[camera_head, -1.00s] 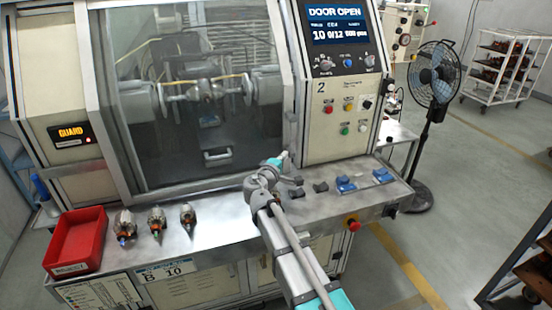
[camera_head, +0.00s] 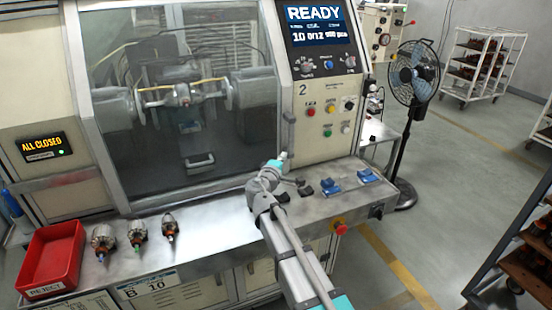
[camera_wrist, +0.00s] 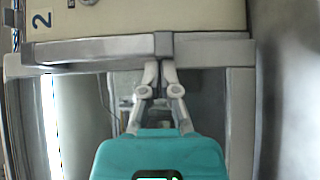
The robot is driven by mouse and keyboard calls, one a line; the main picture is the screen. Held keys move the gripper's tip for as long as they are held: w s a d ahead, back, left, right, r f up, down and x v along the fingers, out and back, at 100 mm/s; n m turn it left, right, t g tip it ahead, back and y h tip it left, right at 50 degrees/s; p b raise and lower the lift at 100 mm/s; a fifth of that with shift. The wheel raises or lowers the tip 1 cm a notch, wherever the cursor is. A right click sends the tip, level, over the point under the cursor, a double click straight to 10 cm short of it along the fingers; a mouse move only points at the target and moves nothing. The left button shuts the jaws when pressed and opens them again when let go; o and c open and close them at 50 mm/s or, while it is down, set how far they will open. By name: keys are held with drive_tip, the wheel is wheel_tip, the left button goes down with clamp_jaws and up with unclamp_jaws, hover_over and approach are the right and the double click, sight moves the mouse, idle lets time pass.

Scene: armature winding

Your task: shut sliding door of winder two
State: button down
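The sliding door (camera_head: 185,100) of winder two is a large glass panel in a grey frame. It covers the machine opening, and its right edge meets the control panel marked 2. The screen (camera_head: 318,25) reads READY, and the left sign (camera_head: 46,148) reads ALL CLOSED. My gripper (camera_head: 284,156) is at the lower right corner of the door, above the steel ledge. In the wrist view, my gripper's (camera_wrist: 159,68) fingertips are together with nothing visible between them, close to the grey door frame (camera_wrist: 95,47). Whether they touch the frame is hard to tell.
A red reject tray (camera_head: 26,284) and several armatures (camera_head: 137,230) lie on the ledge at left. Blue switches (camera_head: 331,187) and a red stop button (camera_head: 339,228) sit at right. A fan (camera_head: 411,80) stands beyond. The floor at right has open room.

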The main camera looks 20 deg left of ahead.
drive_tip(key=shift+w+d, duration=0.1)
drive_tip(key=shift+w, duration=0.05)
drive_tip(key=s+a, duration=0.1)
drive_tip(key=s, duration=0.7)
drive_tip(key=s+a, duration=0.1)
drive_tip(key=s, duration=0.4)
drive_tip(key=shift+s+a, duration=0.1)
drive_tip(key=shift+a, duration=0.2)
idle(0.3)
